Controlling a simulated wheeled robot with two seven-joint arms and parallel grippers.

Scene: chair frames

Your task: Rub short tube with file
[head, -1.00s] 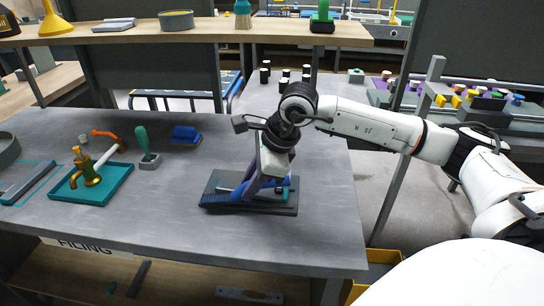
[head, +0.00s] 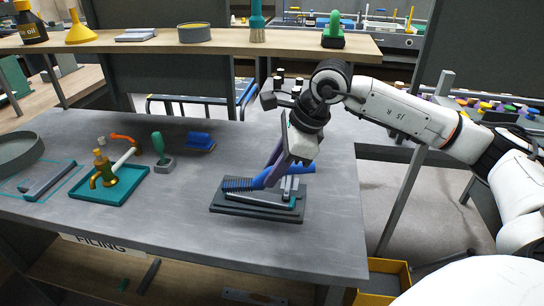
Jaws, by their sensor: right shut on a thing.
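My right gripper (head: 268,178) reaches down over a dark board (head: 232,208) on the grey workbench. It is shut on a long blue tool, which looks like the file (head: 239,184), with a ribbed left part. The tool slants up to the right behind the fingers. Below it, a grey rod-like piece with a teal end (head: 278,203) and small light upright pieces (head: 290,187) sit on the board. I cannot tell for sure which is the short tube, or whether the file touches it. My left gripper is not in view.
A teal tray (head: 128,185) with a brass tap stands at the left, near a green-handled tool (head: 158,147) and a blue block (head: 199,141). A dark bar (head: 48,181) lies further left. A raised shelf (head: 290,45) spans the back.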

